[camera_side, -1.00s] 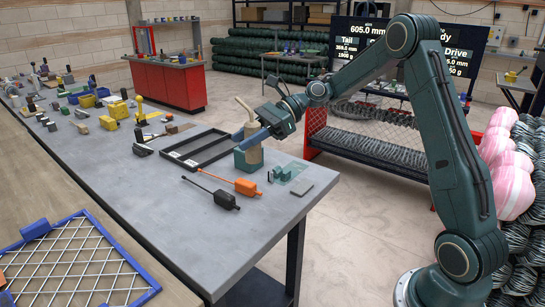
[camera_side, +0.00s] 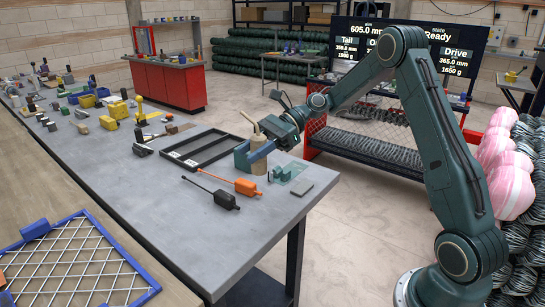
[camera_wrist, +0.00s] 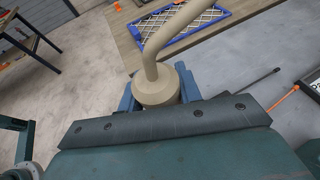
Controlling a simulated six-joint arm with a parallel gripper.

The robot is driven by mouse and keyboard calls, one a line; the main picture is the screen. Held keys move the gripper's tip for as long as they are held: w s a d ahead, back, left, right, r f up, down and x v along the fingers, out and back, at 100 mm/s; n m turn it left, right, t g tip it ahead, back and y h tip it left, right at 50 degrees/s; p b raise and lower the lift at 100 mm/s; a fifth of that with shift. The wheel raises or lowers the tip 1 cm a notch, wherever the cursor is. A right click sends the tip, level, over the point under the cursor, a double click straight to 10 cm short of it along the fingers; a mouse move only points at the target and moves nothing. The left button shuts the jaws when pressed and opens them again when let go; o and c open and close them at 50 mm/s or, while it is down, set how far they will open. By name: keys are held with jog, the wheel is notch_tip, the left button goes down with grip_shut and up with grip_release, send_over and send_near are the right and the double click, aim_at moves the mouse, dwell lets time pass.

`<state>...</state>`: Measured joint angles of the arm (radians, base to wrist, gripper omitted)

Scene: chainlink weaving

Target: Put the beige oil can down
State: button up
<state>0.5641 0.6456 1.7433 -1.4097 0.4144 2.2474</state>
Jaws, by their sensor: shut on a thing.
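The beige oil can (camera_side: 259,167) is upright between the blue fingers of my gripper (camera_side: 255,154), near the right edge of the grey workbench (camera_side: 190,230). My gripper is shut on it. The can's base is at or just above the bench top; I cannot tell whether it touches. Its bent spout rises above the jaws. In the wrist view the can's shoulder and spout (camera_wrist: 153,88) show beyond the dark gripper plate, with a blue finger on each side. Its lower body is hidden there.
A black open frame (camera_side: 183,163) lies to the left. Orange (camera_side: 246,187) and black (camera_side: 226,200) tools with thin rods lie in front. Green blocks (camera_side: 281,174) and a grey slab (camera_side: 301,188) are close to the right. The bench's front middle is clear.

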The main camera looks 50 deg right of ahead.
notch_tip(320, 180, down, 16)
jog(key=shift+r, duration=0.1)
dwell(0.8)
jog(key=shift+f, duration=0.2)
jog(key=o, duration=1.1)
jog(key=shift+d, duration=0.1)
jog(key=v, duration=1.3)
jog(key=shift+s+d, duration=0.2)
jog(key=shift+d, duration=0.1)
